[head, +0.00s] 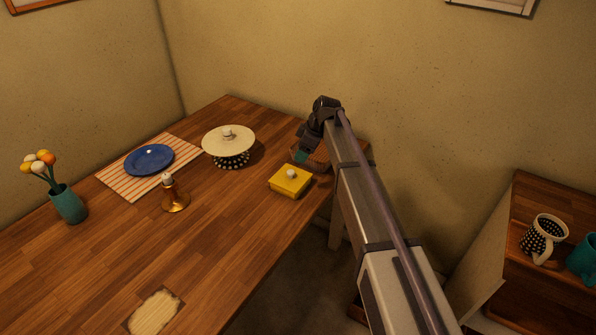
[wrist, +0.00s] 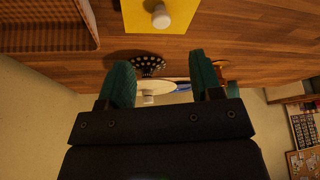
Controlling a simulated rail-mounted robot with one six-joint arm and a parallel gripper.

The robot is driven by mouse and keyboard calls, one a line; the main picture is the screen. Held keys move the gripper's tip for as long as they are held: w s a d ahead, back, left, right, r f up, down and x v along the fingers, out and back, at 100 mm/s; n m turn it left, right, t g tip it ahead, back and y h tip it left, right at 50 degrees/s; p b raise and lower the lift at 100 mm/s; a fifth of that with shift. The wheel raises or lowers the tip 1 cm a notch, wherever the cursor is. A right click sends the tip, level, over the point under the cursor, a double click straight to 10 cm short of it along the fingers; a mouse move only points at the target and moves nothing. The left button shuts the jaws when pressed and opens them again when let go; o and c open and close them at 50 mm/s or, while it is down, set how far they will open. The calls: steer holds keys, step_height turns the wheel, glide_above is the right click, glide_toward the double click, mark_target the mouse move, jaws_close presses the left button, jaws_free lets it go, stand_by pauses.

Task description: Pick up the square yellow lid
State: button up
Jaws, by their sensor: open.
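The square yellow lid (head: 284,181) has a pale round knob and sits on the wooden table near its right edge. In the wrist view the lid (wrist: 143,18) is at the top, partly cut off, with its white knob (wrist: 161,17) showing. My gripper (head: 301,155) is above the table's far right corner, beyond the lid and apart from it. In the wrist view my gripper (wrist: 160,78) is open, its two teal fingers spread with nothing held between them. What is under the lid is hard to make out.
A woven basket (head: 320,160) is beside the lid, partly behind my arm. A spotted bowl with a cream round lid (head: 221,142), a copper candle holder (head: 176,200), a blue plate (head: 149,159) and a teal flower vase (head: 69,205) stand farther left.

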mark_target(291, 172)
steer(key=b+x, duration=0.5)
steer(key=shift+s+f, duration=0.15)
steer(key=shift+f, duration=0.25)
steer(key=shift+a, duration=0.15)
steer(key=b+x, duration=0.5)
steer(key=shift+w+f, duration=0.2)
steer(key=shift+r, duration=0.25)
steer(key=c, duration=1)
